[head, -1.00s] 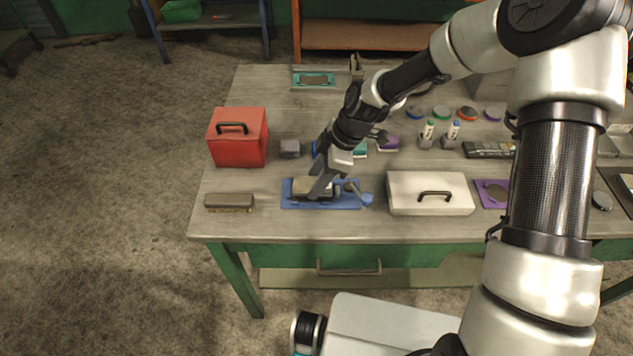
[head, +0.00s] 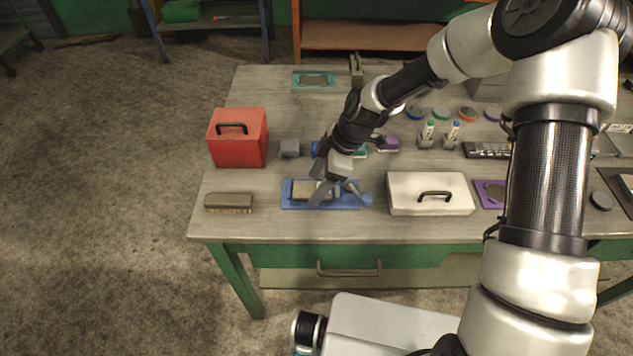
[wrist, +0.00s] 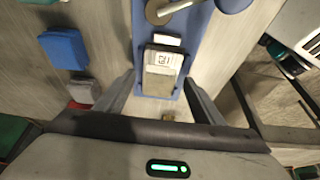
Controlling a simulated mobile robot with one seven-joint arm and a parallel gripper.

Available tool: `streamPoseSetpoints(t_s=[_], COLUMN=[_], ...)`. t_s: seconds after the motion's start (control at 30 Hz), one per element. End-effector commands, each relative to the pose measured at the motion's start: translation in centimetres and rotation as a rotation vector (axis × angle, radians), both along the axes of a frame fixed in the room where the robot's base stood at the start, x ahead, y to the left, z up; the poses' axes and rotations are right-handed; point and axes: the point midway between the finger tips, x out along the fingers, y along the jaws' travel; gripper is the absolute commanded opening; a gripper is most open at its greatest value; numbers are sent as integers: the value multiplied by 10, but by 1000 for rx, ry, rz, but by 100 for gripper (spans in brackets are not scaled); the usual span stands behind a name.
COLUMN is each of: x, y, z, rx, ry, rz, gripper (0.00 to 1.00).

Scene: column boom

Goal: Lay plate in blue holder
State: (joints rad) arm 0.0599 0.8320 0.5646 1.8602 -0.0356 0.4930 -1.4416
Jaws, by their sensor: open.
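The blue holder (head: 346,202) lies flat near the front edge of the bench, with a grey lever at its right. The plate (head: 304,188), a small grey-beige block, lies on the holder's left part; it looks flat there. My gripper (head: 317,187) is low over the plate, fingers apart, one on its far side and one on its near side. In the wrist view the plate (wrist: 161,78) with its white label lies on the blue holder (wrist: 194,30) between my open fingers. Whether a finger touches it, I cannot tell.
A red box (head: 238,138) stands to the left and a brush (head: 229,202) lies front left. A cream case (head: 430,193) is close on the right, then a purple holder (head: 490,194). A small grey block (head: 289,148) lies behind.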

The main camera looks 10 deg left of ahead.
Motion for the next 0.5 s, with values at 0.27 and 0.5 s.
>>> streamPoseSetpoints(t_s=[0.27,0.5], x=[7,10], y=[-21,-38], z=[51,92], rx=[0,1], ry=[-5,-3], rz=[-3,-3], gripper=[62,62])
